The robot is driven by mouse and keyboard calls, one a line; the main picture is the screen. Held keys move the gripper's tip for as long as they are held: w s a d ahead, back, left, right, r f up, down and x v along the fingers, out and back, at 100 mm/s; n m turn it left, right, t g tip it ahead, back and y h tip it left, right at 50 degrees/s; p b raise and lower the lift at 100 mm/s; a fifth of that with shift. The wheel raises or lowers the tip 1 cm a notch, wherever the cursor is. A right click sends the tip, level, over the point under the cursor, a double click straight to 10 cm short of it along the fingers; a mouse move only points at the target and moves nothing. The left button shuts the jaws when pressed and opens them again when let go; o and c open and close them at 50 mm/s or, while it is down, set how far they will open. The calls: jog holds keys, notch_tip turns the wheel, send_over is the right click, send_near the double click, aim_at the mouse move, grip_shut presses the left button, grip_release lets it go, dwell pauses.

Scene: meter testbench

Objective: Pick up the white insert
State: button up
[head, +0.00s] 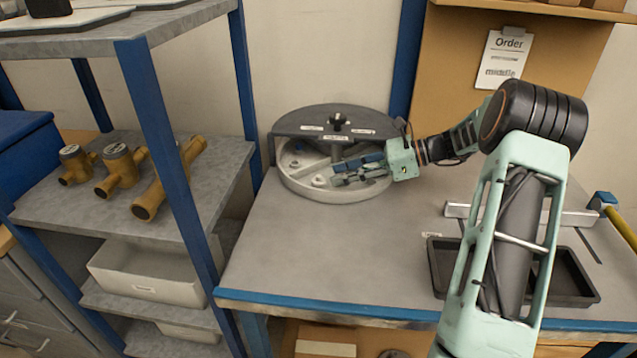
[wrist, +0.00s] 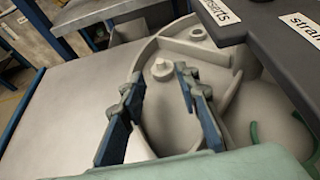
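The white insert (wrist: 162,70) is a small pale piece with a round base and a narrower top. It stands upright in an open compartment of the round, light-grey tray (head: 345,196). In the head view the insert (head: 319,181) shows near the tray's front-left rim, just left of my fingertips. My gripper (head: 336,174) reaches in from the right, low over the tray. In the wrist view my gripper (wrist: 159,78) is open and empty, its blue-backed fingers apart. The insert appears between and just beyond the fingertips; contact is not visible.
A dark half lid (head: 310,119) with labels and a knob covers the tray's back. Another pale round piece (wrist: 197,34) lies in a farther compartment, and a green curved piece (wrist: 255,137) at right. A shelf post (head: 165,150) stands left. The table front is clear; a black tray (head: 436,275) sits right.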

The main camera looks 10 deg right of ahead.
aim_at(324, 181)
jog(key=x, duration=0.5)
jog(key=shift+w+a+r, duration=0.1)
jog(key=shift+r, duration=0.05)
jog(key=c, duration=0.8)
jog(key=shift+o, duration=0.2)
